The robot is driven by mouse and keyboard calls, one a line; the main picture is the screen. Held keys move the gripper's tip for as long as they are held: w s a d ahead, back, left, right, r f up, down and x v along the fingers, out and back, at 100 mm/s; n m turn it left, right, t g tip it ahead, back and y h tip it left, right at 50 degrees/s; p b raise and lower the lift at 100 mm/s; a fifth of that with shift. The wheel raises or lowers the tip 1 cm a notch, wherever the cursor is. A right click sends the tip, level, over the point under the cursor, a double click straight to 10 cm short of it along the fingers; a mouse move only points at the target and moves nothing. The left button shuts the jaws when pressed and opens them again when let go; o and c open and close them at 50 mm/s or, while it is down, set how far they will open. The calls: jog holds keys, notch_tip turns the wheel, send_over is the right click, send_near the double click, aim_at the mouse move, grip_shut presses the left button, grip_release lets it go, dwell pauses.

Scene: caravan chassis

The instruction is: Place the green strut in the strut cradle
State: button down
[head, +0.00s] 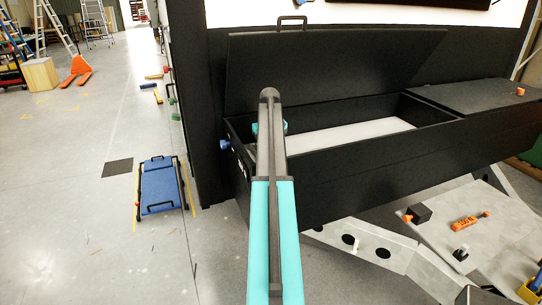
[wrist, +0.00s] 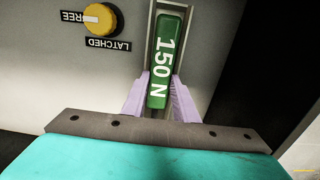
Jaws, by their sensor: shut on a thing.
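The green strut (wrist: 165,55), marked "150 N", is upright in the wrist view. My gripper (wrist: 158,95) is shut on its lower end, with one pale lilac finger on each side. A narrow metal-edged channel (wrist: 184,22) on the grey panel frames the strut. It may be the strut cradle; I cannot tell whether the strut is seated in it or in front of it. In the head view my arm hides the gripper and the strut.
A yellow knob (wrist: 100,19) with upside-down "FREE" and "LATCHED" labels sits left of the strut. The head view shows an open black locker (head: 330,155) with a raised lid (head: 330,65).

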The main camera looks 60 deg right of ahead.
jog(key=c, duration=1.4)
grip_release()
jog(key=shift+s+a+f, duration=0.1)
jog(key=shift+f, duration=0.3)
jog(key=shift+a+f, duration=0.1)
jog(key=shift+a, duration=0.1)
jog(key=r+p, duration=0.1)
jog(key=r, duration=0.3)
jog(key=r+p, duration=0.1)
jog(key=r, duration=0.1)
jog(key=shift+d+r+p, duration=0.25)
jog(key=shift+p, duration=0.05)
jog(key=shift+r, duration=1.1)
